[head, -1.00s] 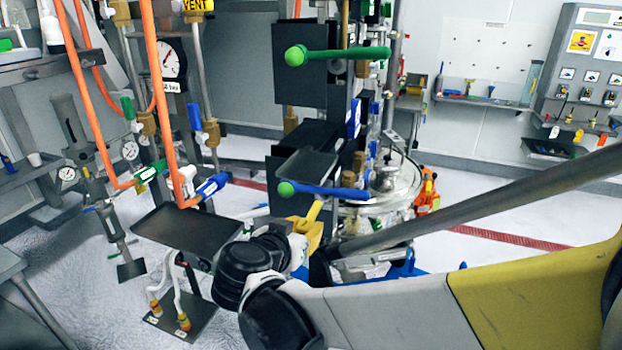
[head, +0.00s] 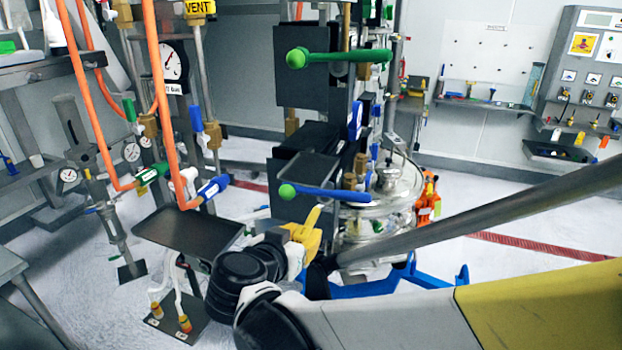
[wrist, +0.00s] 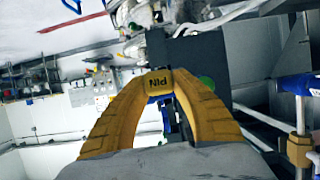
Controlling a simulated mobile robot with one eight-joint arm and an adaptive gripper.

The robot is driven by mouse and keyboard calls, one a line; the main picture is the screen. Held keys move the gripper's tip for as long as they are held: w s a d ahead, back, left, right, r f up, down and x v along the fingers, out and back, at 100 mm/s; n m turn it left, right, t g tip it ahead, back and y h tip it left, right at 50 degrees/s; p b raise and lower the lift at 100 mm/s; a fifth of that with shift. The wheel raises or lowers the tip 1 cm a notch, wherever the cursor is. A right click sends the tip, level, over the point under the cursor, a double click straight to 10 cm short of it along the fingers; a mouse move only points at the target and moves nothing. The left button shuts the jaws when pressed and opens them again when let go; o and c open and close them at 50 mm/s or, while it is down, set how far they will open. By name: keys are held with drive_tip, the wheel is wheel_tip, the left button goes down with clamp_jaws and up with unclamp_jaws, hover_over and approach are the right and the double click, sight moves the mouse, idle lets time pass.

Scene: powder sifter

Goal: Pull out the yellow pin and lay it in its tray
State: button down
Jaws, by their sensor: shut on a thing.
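My gripper (head: 306,232) shows in the head view as a yellow shape beyond my black wrist joints, in front of the valve column. In the wrist view its two curved yellow fingers (wrist: 159,98) close on a yellow block marked PIN, the yellow pin (wrist: 158,82). The label reads upside down there. The rest of the pin is hidden, and I cannot tell whether it is clear of its seat. A wide dark tray (head: 188,236) lies left of my gripper. A smaller dark tray (head: 309,167) sits above it by the column. I cannot tell which is the pin's tray.
A green lever (head: 340,55) and a blue lever (head: 325,192) stick out above my gripper. Orange hoses (head: 158,100) hang at the left. A round steel vessel (head: 385,190) stands behind, with a blue frame (head: 395,283) below.

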drive_tip(key=shift+s+a, duration=0.35)
drive_tip(key=shift+s, duration=0.55)
drive_tip(key=shift+s+a, duration=0.3)
drive_tip(key=shift+s, duration=0.65)
drive_tip(key=shift+s+a, duration=0.35)
drive_tip(key=shift+s, duration=0.55)
drive_tip(key=shift+r, duration=0.1)
